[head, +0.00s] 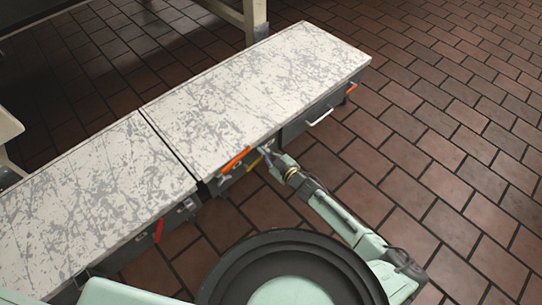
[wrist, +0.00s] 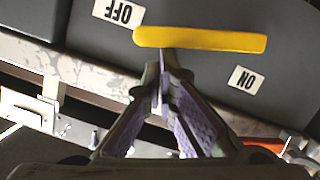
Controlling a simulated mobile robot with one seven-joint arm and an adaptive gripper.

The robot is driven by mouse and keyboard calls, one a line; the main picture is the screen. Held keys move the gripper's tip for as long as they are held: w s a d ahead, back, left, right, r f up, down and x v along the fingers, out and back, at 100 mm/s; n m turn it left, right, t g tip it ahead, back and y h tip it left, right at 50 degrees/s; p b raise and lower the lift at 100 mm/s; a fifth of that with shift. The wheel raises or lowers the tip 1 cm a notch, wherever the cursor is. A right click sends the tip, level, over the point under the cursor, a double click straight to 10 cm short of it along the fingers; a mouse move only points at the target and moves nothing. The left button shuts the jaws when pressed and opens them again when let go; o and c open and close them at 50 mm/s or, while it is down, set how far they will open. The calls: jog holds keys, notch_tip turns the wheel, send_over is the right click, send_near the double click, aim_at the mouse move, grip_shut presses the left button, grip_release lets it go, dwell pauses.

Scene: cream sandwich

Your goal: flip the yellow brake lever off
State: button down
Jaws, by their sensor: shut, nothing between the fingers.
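The yellow brake lever (wrist: 215,40) lies nearly level across the upper wrist view, on a dark grey panel. Its left end is beside the white OFF label (wrist: 118,12), which shows upside down. The white ON label (wrist: 244,79) is below its right part. My gripper (wrist: 166,62) is shut and empty, its tips just below the lever's left part; I cannot tell whether they touch it. In the head view, my gripper (head: 264,154) is at the bench's side, close to the small yellow lever (head: 254,163).
The long scratched white bench top (head: 250,85) stands above the panel. An orange lever (head: 236,160) is just left of my gripper. A grey handle (head: 320,117), another orange lever (head: 351,88) and a red one (head: 158,231) line the side. The tiled floor at right is clear.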

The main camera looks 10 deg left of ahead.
jog(key=shift+w+d+f+b, duration=0.2)
jog(key=shift+w+f+b, duration=0.1)
jog(key=shift+f+b, duration=0.3)
jog(key=shift+w+d+f+b, duration=0.15)
jog(key=shift+w+f+b, duration=0.1)
jog(key=shift+f+b, duration=0.35)
jog(key=shift+d, duration=0.1)
